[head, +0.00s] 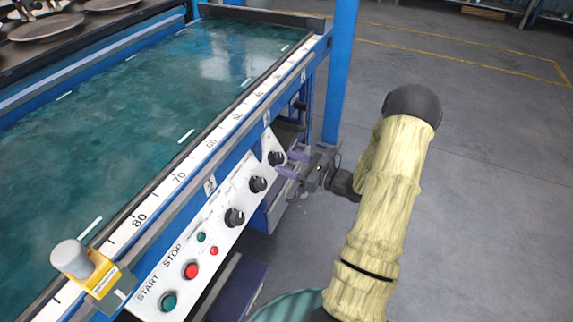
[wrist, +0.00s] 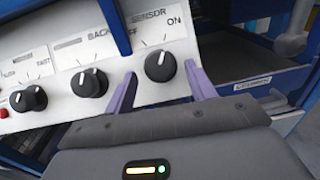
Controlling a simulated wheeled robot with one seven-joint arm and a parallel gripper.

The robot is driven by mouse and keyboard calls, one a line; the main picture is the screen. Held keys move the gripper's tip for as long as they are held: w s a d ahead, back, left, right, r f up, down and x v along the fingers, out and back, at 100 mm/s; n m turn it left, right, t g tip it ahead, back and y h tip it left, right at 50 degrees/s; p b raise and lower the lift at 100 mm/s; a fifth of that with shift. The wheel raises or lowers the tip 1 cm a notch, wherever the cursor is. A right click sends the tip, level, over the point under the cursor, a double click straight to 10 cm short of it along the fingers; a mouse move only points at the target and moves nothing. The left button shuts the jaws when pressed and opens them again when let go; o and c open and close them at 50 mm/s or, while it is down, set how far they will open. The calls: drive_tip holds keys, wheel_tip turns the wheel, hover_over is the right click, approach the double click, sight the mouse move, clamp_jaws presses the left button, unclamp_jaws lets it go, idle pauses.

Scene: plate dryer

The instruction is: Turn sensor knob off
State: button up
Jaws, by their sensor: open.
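The sensor knob (wrist: 160,66) is a black round knob with a white pointer mark. It sits on the white control panel (wrist: 60,65) under the label SENSOR, with ON at its upper right and a partly hidden OFF at its upper left. The pointer looks roughly upward; its exact setting is hard to tell. In the head view it is the farthest knob (head: 276,157). My gripper (head: 283,162) is open, its two purple fingers pointing at the panel. In the wrist view the fingers (wrist: 160,72) appear on either side of the knob; contact is not clear.
Red and green buttons (head: 191,270) are at the near panel end. A blue post (head: 341,70) stands behind my gripper. Open floor (head: 480,150) lies right.

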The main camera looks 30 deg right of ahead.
drive_tip(key=shift+w+a, duration=0.35)
drive_tip(key=shift+w, duration=0.2)
drive_tip(key=c, duration=1)
drive_tip(key=shift+o, duration=0.2)
